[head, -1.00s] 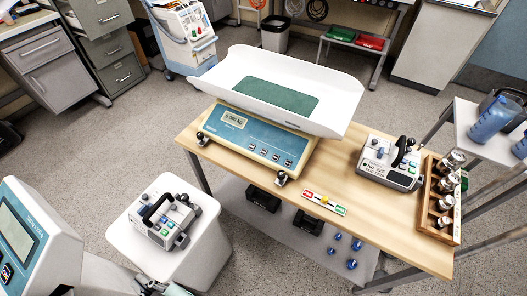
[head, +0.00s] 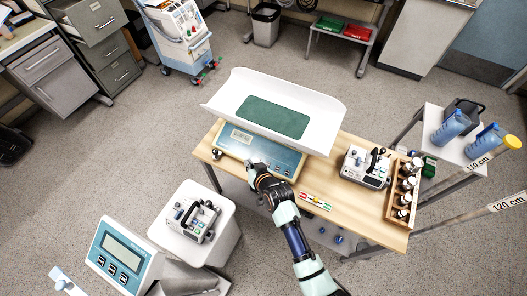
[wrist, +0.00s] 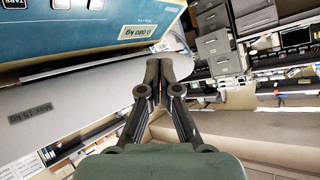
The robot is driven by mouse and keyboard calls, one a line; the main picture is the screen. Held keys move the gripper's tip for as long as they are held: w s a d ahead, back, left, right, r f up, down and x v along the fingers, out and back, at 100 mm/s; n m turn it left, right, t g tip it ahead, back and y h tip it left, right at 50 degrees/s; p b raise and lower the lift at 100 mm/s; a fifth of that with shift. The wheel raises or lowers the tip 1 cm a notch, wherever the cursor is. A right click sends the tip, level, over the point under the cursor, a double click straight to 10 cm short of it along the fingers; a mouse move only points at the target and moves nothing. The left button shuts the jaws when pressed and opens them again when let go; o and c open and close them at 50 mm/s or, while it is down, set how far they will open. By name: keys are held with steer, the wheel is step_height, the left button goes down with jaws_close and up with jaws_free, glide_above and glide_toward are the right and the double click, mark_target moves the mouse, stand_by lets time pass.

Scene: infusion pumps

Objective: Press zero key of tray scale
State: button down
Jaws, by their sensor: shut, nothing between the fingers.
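The tray scale (head: 236,148) stands on the wooden table with a white tray above its blue front panel. In the wrist view the panel (wrist: 50,42) fills the upper left, upside down. Its display (wrist: 138,32) seems to read 0.080 kg. Some keys show at the top edge, partly cut off; I cannot tell which one is zero. My gripper (head: 251,164) is at the panel's front and hides part of the key row in the head view. In the wrist view my gripper (wrist: 161,68) has its fingers together, with nothing between them. Contact with a key is not visible.
A green mat (head: 272,117) lies in the tray. A pump (head: 365,166) and a wooden vial rack (head: 393,205) stand at the table's right. Another pump (head: 193,218) sits on a white stand at the left. A second scale head (head: 121,257) is at the lower left.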

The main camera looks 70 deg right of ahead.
mark_target(267, 164)
steer(key=shift+m+g+h, duration=0.4)
steer(key=shift+m+g, duration=0.1)
steer(key=shift+m, duration=0.4)
steer(key=s+d+p, duration=0.1)
steer(key=s+d, duration=0.1)
steer(key=s+d+f, duration=0.1)
steer(key=s+d, duration=0.1)
steer(key=shift+p, duration=0.35)
steer(key=shift+w, duration=0.1)
steer(key=d+f+b, duration=0.1)
steer(key=f+b, duration=0.1)
steer(key=b, duration=0.1)
steer(key=d+f+b, duration=0.1)
steer(key=f+b, duration=0.1)
steer(key=f, duration=0.1)
steer(key=d+f+b, duration=0.1)
steer(key=f+b, duration=0.1)
steer(key=b, duration=0.1)
steer(key=shift+f+b, duration=0.15)
steer(key=shift+b, duration=0.2)
steer(key=shift+d+f+b, duration=0.2)
steer(key=shift+f+b, duration=0.15)
steer(key=shift+b, duration=0.05)
steer(key=shift+d+f+b, duration=0.15)
steer(key=shift+f+b, duration=0.2)
steer(key=shift+b, duration=0.1)
